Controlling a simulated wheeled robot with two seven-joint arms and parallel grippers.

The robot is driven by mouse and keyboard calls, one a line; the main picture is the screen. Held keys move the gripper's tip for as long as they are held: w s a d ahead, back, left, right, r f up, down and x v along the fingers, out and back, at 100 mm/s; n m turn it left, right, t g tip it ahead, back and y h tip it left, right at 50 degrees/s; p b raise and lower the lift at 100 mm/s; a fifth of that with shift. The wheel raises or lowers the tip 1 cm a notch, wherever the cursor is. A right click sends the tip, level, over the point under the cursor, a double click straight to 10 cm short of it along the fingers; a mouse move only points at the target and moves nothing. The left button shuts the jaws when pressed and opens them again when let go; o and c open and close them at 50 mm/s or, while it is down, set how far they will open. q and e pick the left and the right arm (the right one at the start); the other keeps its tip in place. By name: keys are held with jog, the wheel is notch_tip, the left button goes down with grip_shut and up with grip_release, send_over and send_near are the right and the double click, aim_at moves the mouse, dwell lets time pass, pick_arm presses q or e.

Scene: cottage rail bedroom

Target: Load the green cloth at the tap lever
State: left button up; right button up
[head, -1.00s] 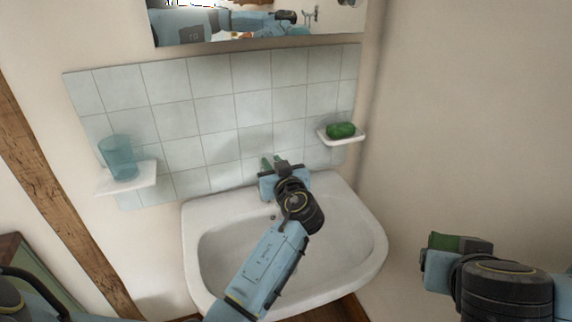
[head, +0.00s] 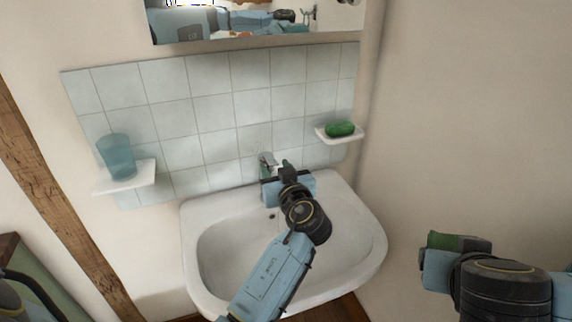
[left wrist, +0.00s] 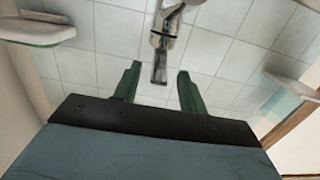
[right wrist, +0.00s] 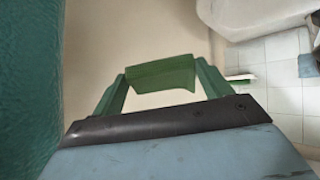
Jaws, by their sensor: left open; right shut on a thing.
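The chrome tap (head: 266,160) stands at the back of the basin against the tiles. In the left wrist view, the tap's narrow lever (left wrist: 160,68) lies ahead of and between the two green fingertips, with a gap on each side. My left gripper (head: 278,166) is open and empty, beside the tap in the head view. My right gripper (right wrist: 160,76) is shut on the green cloth (right wrist: 165,77), a small folded piece between its fingertips. In the head view, the green cloth (head: 455,242) is at the right, away from the basin.
The white basin (head: 225,250) lies under my left arm. A glass (head: 116,156) stands on the left shelf (head: 140,178). Green soap (head: 340,129) lies on the right dish (head: 325,136). A mirror (head: 260,38) hangs above the tiles. The wall at right is bare.

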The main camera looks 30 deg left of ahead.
pick_arm(q)
jog(key=v, duration=0.8)
jog(key=shift+s+d+b, duration=0.2)
jog(key=shift+s+b, duration=0.1)
jog(key=shift+b, duration=0.15)
